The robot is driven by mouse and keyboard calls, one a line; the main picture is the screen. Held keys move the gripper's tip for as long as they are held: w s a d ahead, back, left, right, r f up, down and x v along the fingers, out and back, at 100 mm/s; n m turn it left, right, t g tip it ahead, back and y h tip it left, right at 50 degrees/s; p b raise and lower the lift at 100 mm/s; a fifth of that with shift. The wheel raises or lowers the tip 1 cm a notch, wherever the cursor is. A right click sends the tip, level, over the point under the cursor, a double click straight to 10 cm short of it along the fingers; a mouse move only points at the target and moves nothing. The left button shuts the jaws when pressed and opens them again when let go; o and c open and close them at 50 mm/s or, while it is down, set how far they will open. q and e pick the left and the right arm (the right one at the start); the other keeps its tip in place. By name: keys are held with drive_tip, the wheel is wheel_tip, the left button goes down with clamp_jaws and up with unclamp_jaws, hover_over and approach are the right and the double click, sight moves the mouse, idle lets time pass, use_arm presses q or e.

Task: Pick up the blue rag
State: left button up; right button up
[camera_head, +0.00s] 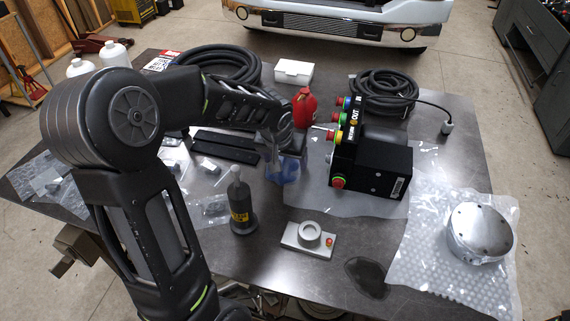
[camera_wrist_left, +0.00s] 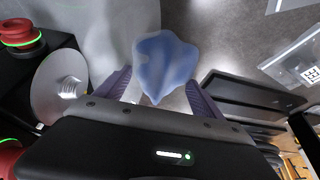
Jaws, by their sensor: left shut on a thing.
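The blue rag (camera_head: 284,170) hangs at the end of my left gripper (camera_head: 283,155), near the middle of the table in the head view. In the left wrist view the rag (camera_wrist_left: 167,66) sits bunched between the two fingers of my left gripper (camera_wrist_left: 160,88). The fingers are shut on it. The gripper hides part of the rag in the head view, and I cannot tell whether its lower edge touches the table. My right gripper is not in view.
A black box with coloured buttons (camera_head: 372,165) stands just right of the rag. A dark bottle (camera_head: 241,205) and a grey metal block (camera_head: 308,239) stand nearer. Black bars (camera_head: 226,146) lie to the left. A round metal part (camera_head: 479,232) lies on bubble wrap at right.

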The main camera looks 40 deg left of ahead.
use_arm(q)
drive_tip(key=c, duration=0.4)
drive_tip(key=shift+r, duration=0.1)
wheel_tip(320, 180, up, 10)
drive_tip(key=shift+f+b, duration=0.1)
drive_tip(key=shift+b, duration=0.45)
